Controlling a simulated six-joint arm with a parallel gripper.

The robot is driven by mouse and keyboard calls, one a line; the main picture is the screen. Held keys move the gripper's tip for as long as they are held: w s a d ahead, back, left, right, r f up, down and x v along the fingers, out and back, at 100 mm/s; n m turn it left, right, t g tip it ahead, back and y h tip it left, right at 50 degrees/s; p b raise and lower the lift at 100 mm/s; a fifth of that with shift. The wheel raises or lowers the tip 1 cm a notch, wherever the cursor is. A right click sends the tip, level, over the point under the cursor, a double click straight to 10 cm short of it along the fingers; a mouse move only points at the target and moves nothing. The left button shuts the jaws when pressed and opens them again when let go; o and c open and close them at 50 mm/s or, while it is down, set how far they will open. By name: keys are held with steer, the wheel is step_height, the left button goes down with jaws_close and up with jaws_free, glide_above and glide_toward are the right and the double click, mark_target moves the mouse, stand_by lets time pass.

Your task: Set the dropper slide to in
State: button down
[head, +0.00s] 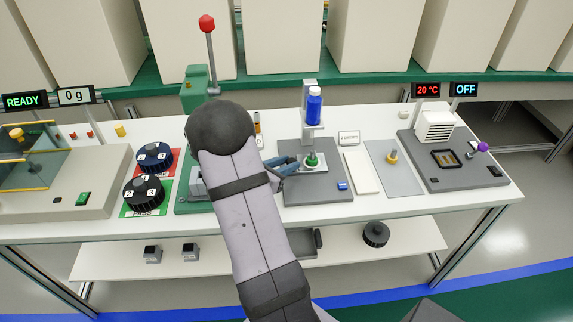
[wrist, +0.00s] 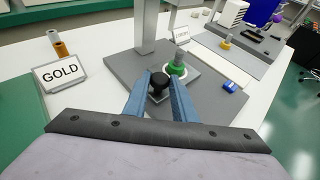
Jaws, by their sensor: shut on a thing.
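The dropper station has a grey base (head: 318,190), an upright post and a blue bottle (head: 314,103) held high on it. My gripper (wrist: 159,88) has its blue fingers closed around a black knob (wrist: 159,79), at the near left side of a light grey slide plate (wrist: 185,84). A green ring with a small vessel in it (wrist: 177,69) sits on that plate, just beyond the knob. In the head view my gripper (head: 286,163) reaches the station from the left, and the knob is hidden there. The bottle is out of the wrist view.
A blue button (wrist: 230,86) is at the base's right. A GOLD sign (wrist: 60,73) and an orange cylinder (wrist: 60,48) stand left. A green press with a red-tipped lever (head: 207,25) stands left of the station. A white block (head: 361,172) lies right.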

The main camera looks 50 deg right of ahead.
mark_target(284, 154)
steer(key=shift+w+d, duration=1.2)
steer(key=shift+w+d+r, duration=0.1)
steer(key=shift+w, duration=0.1)
steer(key=c, duration=1.6)
jaws_free()
steer(key=shift+c, duration=0.2)
steer(key=shift+o, duration=0.8)
steer(key=shift+d, duration=0.1)
steer(key=shift+a, duration=0.2)
steer(key=shift+b+v, duration=0.55)
steer(key=shift+v, duration=2.95)
